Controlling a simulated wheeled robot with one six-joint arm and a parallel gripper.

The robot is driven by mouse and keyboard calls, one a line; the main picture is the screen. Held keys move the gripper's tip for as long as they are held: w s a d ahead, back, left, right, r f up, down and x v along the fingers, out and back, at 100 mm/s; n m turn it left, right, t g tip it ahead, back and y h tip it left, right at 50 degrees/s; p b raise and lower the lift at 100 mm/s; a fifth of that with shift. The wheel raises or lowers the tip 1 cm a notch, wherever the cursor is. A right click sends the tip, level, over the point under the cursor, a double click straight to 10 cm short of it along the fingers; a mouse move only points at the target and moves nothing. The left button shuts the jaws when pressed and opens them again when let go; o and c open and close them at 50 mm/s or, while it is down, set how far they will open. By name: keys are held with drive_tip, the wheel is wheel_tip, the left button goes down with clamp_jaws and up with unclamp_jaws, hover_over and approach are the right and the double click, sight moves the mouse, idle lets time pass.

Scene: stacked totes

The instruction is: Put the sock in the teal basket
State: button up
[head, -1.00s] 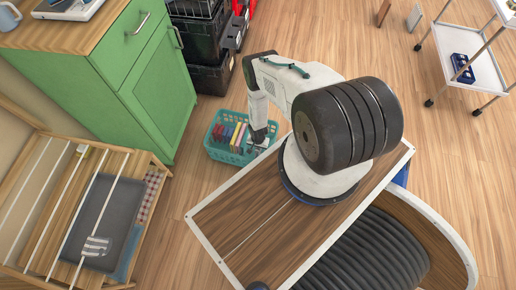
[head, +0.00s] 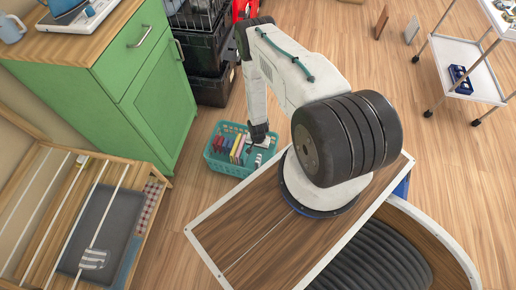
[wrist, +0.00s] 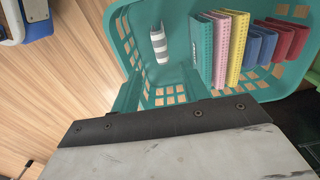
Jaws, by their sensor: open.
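The teal basket (head: 222,165) stands on the floor beside my base and also shows in the wrist view (wrist: 128,45). A grey-and-white striped sock (wrist: 160,44) lies inside the basket, left of the books in the wrist view; it is small and partly hidden in the head view (head: 258,158). Another grey-and-white striped cloth piece (head: 94,259) lies on the low rack at the left. My gripper (head: 259,136) is open, above the basket's right part in the head view. Its fingertips cannot be made out clearly in the wrist view.
Several books (wrist: 238,50), teal, pink, yellow, blue and red, stand in the basket. A green cabinet (head: 150,90) is to the left, with dark crates (head: 205,45) behind. The wooden slatted rack (head: 160,178) is at lower left. Floor right of the basket is open.

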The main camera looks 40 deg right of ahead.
drive_tip(key=w+r+n, duration=0.1)
drive_tip(key=w+r, duration=0.6)
drive_tip(key=r, duration=0.6)
drive_tip(key=w+r+n, duration=0.1)
drive_tip(key=w+r, duration=0.6)
drive_tip(key=r, duration=0.5)
drive_tip(key=w+a+r+n, duration=0.1)
drive_tip(key=a+r+n, duration=0.1)
drive_tip(key=r, duration=1.1)
drive_tip(key=w+a+r+n, duration=0.1)
drive_tip(key=r, duration=1.2)
drive_tip(key=s+a+r+n, duration=0.1)
drive_tip(key=s+a+r, duration=0.25)
drive_tip(key=r, duration=0.45)
drive_tip(key=s+a+r+n+t, duration=0.1)
drive_tip(key=s+a+r, duration=0.1)
drive_tip(key=s+r, duration=0.45)
drive_tip(key=s+a+r+n, duration=0.1)
drive_tip(key=s+a+r, duration=0.15)
drive_tip(key=r, duration=0.65)
drive_tip(key=s+a+r+n, duration=0.1)
drive_tip(key=s+r, duration=0.3)
drive_tip(key=s, duration=0.7)
drive_tip(key=s+a+r+n, duration=0.2)
drive_tip(key=s+a+r, duration=0.1)
drive_tip(key=s, duration=0.8)
drive_tip(key=shift+s+r, duration=0.35)
drive_tip(key=shift+r, duration=0.3)
